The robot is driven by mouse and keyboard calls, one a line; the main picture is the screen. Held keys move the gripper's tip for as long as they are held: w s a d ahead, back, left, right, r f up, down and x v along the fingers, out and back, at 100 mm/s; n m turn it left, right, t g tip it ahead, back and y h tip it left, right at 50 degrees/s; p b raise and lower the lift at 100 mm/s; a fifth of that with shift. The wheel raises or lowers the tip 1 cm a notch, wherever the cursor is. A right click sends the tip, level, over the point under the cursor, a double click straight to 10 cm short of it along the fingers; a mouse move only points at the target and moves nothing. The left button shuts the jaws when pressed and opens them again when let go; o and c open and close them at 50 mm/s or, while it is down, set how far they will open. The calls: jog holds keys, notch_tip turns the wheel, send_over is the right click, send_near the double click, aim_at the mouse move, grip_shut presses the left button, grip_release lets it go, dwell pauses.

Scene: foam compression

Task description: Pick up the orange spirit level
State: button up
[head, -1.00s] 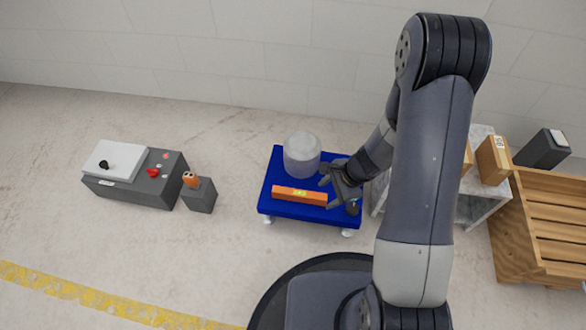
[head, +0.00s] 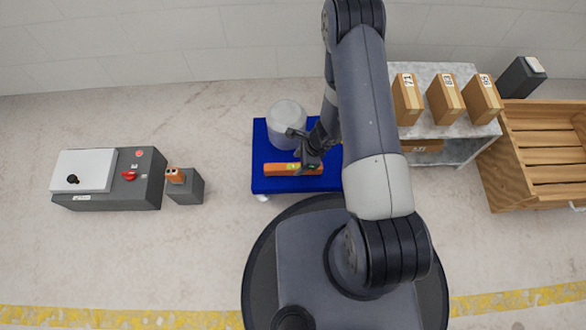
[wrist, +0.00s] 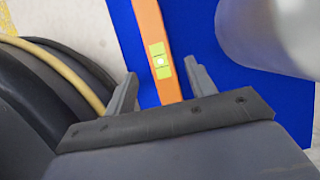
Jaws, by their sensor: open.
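The orange spirit level (head: 279,169) lies flat on a blue platform (head: 262,135). My gripper (head: 303,165) is over the level's right part and hides some of it in the head view. In the wrist view the level (wrist: 150,27) runs between the two fingers of my gripper (wrist: 160,85), with its yellow-green vial in the gap. The gripper is open, one finger to each side of the level. I cannot tell how far the fingertips are above the platform.
A pale grey cylinder (head: 287,122) stands on the platform just behind the level, close to my gripper. A grey control box (head: 135,185) and a small grey block (head: 187,190) stand left. A shelf with boxes (head: 444,98) and a wooden crate (head: 540,150) are right.

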aim_at(294, 166)
jog(key=b+x, duration=0.2)
jog(key=x, duration=0.3)
jog(key=shift+c, duration=0.5)
jog(key=shift+r, duration=0.1)
grip_shut()
